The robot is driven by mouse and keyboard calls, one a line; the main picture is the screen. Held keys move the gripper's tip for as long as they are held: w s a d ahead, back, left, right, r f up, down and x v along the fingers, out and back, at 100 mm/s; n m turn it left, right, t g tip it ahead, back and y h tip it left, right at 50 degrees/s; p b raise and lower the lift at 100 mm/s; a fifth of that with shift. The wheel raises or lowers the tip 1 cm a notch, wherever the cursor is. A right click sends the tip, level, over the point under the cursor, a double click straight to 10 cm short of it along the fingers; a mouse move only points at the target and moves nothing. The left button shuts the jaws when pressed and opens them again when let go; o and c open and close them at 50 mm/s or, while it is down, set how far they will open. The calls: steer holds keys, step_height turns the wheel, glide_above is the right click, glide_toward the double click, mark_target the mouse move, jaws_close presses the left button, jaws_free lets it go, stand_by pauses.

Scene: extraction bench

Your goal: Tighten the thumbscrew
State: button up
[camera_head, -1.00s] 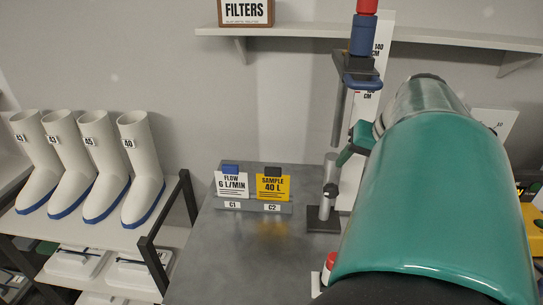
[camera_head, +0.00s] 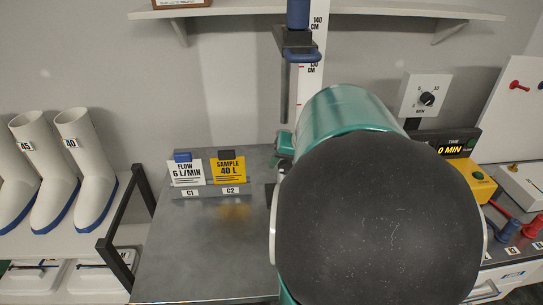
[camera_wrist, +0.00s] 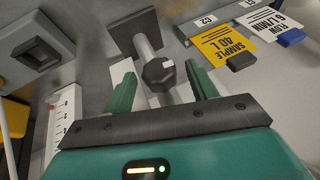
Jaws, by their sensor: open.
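A dark faceted knob (camera_wrist: 158,74), seemingly the thumbscrew, sits at the end of a short metal post on a dark square base plate (camera_wrist: 126,34) in the wrist view. My gripper (camera_wrist: 159,70) is open, its two green fingers on either side of the knob with visible gaps. It holds nothing. I cannot tell from this view how far the fingertips are from the knob in depth. In the head view my arm hides the knob, the post and most of my gripper.
Two cards, a white flow card (camera_head: 188,172) and a yellow sample card (camera_head: 228,170), stand on the grey bench (camera_head: 185,255). A tall measuring scale (camera_head: 308,70) with a clamp (camera_head: 298,40) rises behind. A timer (camera_head: 455,147) and dial box (camera_head: 426,96) are at right, boots (camera_head: 92,165) at left.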

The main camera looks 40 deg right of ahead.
steer(key=shift+c, duration=0.3)
steer(key=c, duration=0.9)
steer(key=t+y, duration=0.1)
steer(key=y, duration=0.1)
steer(key=m+t+y, duration=0.1)
steer(key=shift+s+d+f+t, duration=0.15)
steer(key=shift+d+f+t, duration=0.05)
steer(key=shift+d+t, duration=0.1)
steer(key=t+y, duration=0.2)
steer(key=m+t+y, duration=0.1)
steer(key=shift+s+d+f+y, duration=0.15)
steer(key=shift+f+y, duration=0.1)
steer(key=shift+y, duration=0.05)
steer(key=t+y, duration=0.1)
steer(key=m+t+y, duration=0.1)
steer(key=t, duration=0.1)
steer(key=shift+d+f+y, duration=0.1)
steer(key=shift+f+y, duration=0.2)
steer(key=shift+f, duration=0.05)
steer(key=shift+f+m+t+y, duration=0.2)
steer(key=shift+m+t+y, duration=0.6)
steer(key=shift+t, duration=0.5)
